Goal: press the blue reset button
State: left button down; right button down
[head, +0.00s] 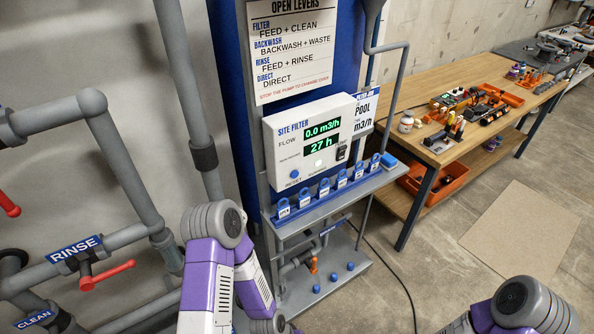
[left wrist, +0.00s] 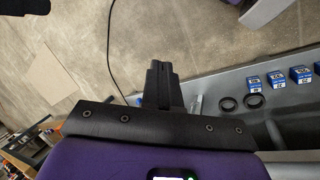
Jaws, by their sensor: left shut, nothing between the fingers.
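The blue reset button (head: 295,174) is a small round button at the lower left of the white Site Filter panel (head: 310,143) in the head view, above a RESET label. My left arm is in front of and below the panel in the head view, its lower part running out at the bottom edge. My left gripper (left wrist: 159,84) shows in the left wrist view, with its dark fingers together and empty. It is over the floor beside a grey shelf, apart from the button. The button does not show in the left wrist view. My right gripper is out of view.
Several blue padlocks (head: 325,187) line a ledge under the panel. A grey lower shelf (head: 330,289) stands below it. Grey pipes with red levers (head: 107,274) are at the left. A wooden workbench (head: 459,135) with parts stands at the right. Floor between is mostly clear.

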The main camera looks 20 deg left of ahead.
aim_at(295, 174)
pick_arm(q)
jog(key=w+a+r+n+t+y+p, duration=0.1)
jog(key=w+r+t+y, duration=0.2)
jog(key=w+r+t, duration=0.95)
jog(key=w+r+n+y, duration=0.1)
jog(key=w+r, duration=0.3)
jog(key=r, duration=0.4)
jog(key=w+r+n+t+y, duration=0.1)
jog(key=w+r, duration=0.3)
jog(key=r, duration=0.4)
jog(key=w+a+r+n+y, duration=0.1)
jog(key=w+r, duration=0.3)
jog(key=r, duration=0.4)
jog(key=shift+r+n+p, duration=0.15)
jog(key=shift+n+p, duration=0.15)
jog(key=shift+p, duration=0.15)
jog(key=w+a+b, duration=0.1)
jog(key=w+a, duration=0.4)
jog(key=a, duration=0.2)
jog(key=shift+w, duration=0.15)
